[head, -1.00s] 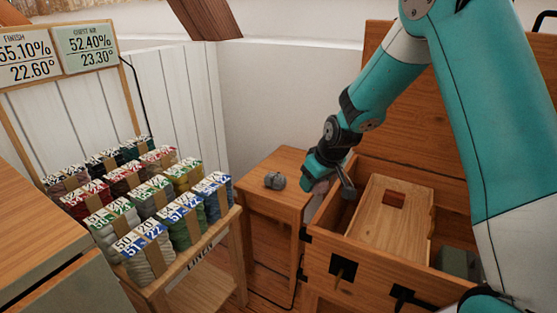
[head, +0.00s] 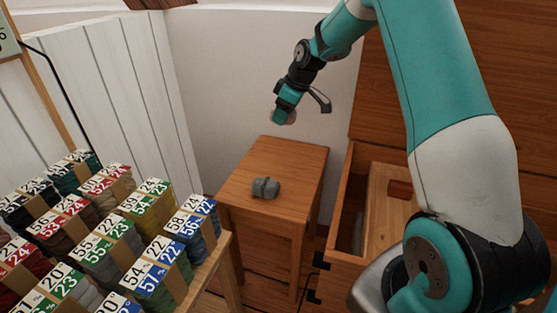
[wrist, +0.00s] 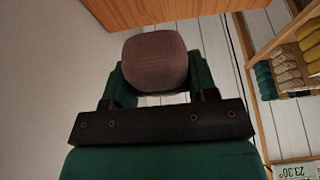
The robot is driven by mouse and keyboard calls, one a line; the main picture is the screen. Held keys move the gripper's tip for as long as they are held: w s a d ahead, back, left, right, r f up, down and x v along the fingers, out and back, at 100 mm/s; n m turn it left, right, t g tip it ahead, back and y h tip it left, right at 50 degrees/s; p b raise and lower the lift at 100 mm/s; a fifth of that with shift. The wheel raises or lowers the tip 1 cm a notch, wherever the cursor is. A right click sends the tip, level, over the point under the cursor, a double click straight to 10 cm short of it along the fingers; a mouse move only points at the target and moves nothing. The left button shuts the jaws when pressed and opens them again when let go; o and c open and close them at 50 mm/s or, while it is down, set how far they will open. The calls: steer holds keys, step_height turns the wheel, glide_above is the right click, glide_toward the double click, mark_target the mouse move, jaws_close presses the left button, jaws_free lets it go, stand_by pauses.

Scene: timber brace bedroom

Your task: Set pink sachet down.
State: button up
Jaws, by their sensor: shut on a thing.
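The pink sachet (wrist: 155,62) is a small, rounded, dull pink cushion of cloth in the wrist view. My gripper (head: 284,118) is shut on it, with one green finger on each side. In the head view only a small pinkish bit of the sachet (head: 291,118) shows past the fingers. My gripper holds it in the air, in front of the pale wall and above the back of the small wooden table (head: 290,165). The sachet appears clear of any surface.
A grey bundle (head: 265,187) lies on the small table, with bare wood around it. An open wooden chest (head: 340,205) stands to the right, holding a tray (head: 385,215). A rack of banded, labelled yarn bundles (head: 110,240) fills the lower left.

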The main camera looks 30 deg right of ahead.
mark_target(278, 161)
step_height(278, 161, down, 14)
steer(key=b, duration=0.3)
steer(key=shift+f+b, duration=0.1)
steer(key=shift+b, duration=0.3)
steer(key=shift+f, duration=0.15)
steer(key=o, duration=0.9)
